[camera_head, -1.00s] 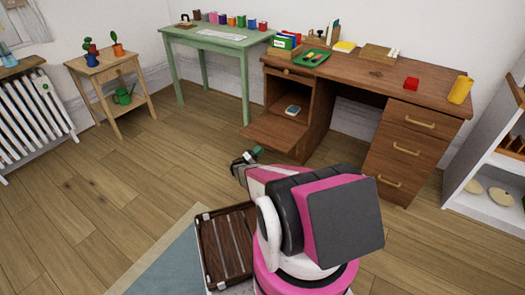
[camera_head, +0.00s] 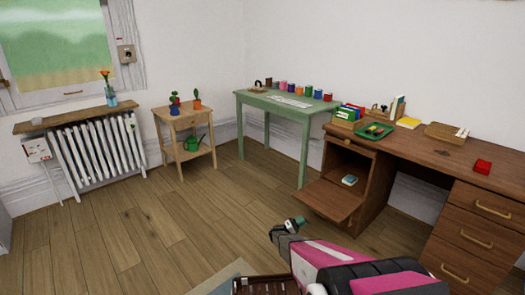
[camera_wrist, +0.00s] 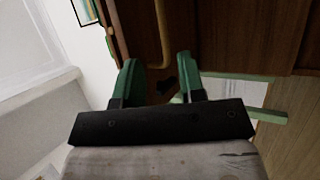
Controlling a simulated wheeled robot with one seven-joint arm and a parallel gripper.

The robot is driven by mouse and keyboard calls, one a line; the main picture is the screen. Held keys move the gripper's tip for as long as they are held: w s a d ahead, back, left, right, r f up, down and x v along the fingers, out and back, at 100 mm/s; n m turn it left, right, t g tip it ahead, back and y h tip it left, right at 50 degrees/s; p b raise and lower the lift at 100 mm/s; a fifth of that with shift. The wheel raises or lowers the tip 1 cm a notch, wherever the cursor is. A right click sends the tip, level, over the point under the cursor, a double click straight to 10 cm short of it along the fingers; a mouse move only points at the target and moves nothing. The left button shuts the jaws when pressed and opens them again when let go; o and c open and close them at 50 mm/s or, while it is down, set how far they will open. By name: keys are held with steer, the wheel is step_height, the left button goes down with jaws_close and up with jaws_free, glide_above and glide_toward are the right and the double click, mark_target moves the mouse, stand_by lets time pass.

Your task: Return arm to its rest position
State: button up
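My arm with pink and white links reaches up from the bottom of the head view. My gripper (camera_head: 294,223), with green fingertips, is in front of the brown desk (camera_head: 428,148), left of its open lower cupboard door (camera_head: 330,200). In the wrist view my gripper (camera_wrist: 157,75) has its two green fingers apart with nothing between them. Brown wood with a curved handle (camera_wrist: 161,35) shows beyond the fingers.
A green table (camera_head: 262,101) with several small pots stands at the back. A wooden plant stand (camera_head: 184,122) and a white radiator (camera_head: 98,150) are left. A dark slatted crate (camera_head: 265,286) is at the bottom edge. The floor (camera_head: 130,235) at left is clear.

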steer(key=s+r+m+g+y, duration=0.1)
steer(key=s+r+g+y, duration=0.75)
steer(key=s+r, duration=0.75)
steer(key=s+a+r+n+t+y, duration=0.1)
steer(key=s+a+r+t+y, duration=0.3)
steer(key=s+a+r+y, duration=0.9)
step_height(320, 180, up, 3)
steer(key=s+y, duration=0.1)
steer(key=s, duration=0.1)
steer(key=shift+s+a+f, duration=0.2)
steer(key=shift+s+a, duration=0.15)
